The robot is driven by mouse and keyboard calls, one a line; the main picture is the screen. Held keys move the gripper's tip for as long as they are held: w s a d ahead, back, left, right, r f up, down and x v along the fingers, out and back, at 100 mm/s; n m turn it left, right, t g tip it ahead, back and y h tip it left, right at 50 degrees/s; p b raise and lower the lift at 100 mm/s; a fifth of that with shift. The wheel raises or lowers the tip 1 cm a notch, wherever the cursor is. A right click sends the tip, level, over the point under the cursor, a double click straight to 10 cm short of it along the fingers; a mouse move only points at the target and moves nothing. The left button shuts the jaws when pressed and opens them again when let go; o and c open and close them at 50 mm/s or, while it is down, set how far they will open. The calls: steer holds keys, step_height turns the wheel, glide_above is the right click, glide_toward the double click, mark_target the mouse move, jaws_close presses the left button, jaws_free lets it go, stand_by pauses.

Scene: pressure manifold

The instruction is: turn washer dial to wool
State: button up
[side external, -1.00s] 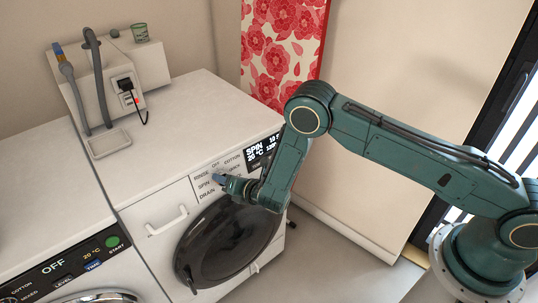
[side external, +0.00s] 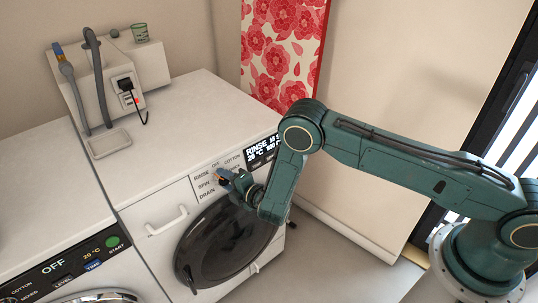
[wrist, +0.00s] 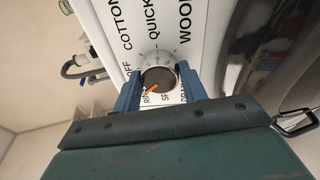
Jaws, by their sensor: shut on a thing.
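The washer dial (wrist: 158,78) is a dark round knob with an orange pointer mark, seen in the wrist view. Its mark points down-left at the partly hidden RINSE label. My gripper (wrist: 160,82) is shut on the dial, with one blue finger on either side. In the side view my gripper (side external: 226,180) is at the washer's control panel and mostly hides the dial. The WOOL label (wrist: 187,14) is at the top right of the panel in the wrist view. The washer display (side external: 262,149) reads RINSE and 20 °C.
The round dark washer door (side external: 225,245) is just below the panel. A white handle (side external: 167,221) sticks out at its left. A second washer (side external: 60,270), its display reading OFF, stands at the left. A socket box with hoses (side external: 125,85) stands behind. Open floor lies at the right.

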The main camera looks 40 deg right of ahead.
steer(key=m, duration=0.5)
steer(key=shift+f+t+h, duration=0.1)
steer(key=shift+t+h, duration=0.2)
steer(key=shift+t, duration=0.1)
steer(key=m, duration=0.5)
steer(key=shift+a, duration=0.1)
steer(key=m+h, duration=0.1)
steer(key=m, duration=0.3)
steer(key=shift+a+m+t, duration=0.1)
steer(key=shift+m+t, duration=0.2)
steer(key=m+h, duration=0.1)
steer(key=m, duration=0.4)
steer(key=m+h, duration=0.1)
steer(key=m, duration=0.4)
steer(key=shift+a, duration=0.1)
steer(key=m, duration=0.4)
steer(key=shift+g+h, duration=0.3)
steer(key=shift+g, duration=0.1)
steer(key=m, duration=0.4)
steer(key=shift+a+m+g, duration=0.1)
steer(key=shift+m+g, duration=0.2)
steer(key=shift+m, duration=0.1)
steer(key=shift+m+g, duration=0.3)
steer(key=shift+m, duration=1.7)
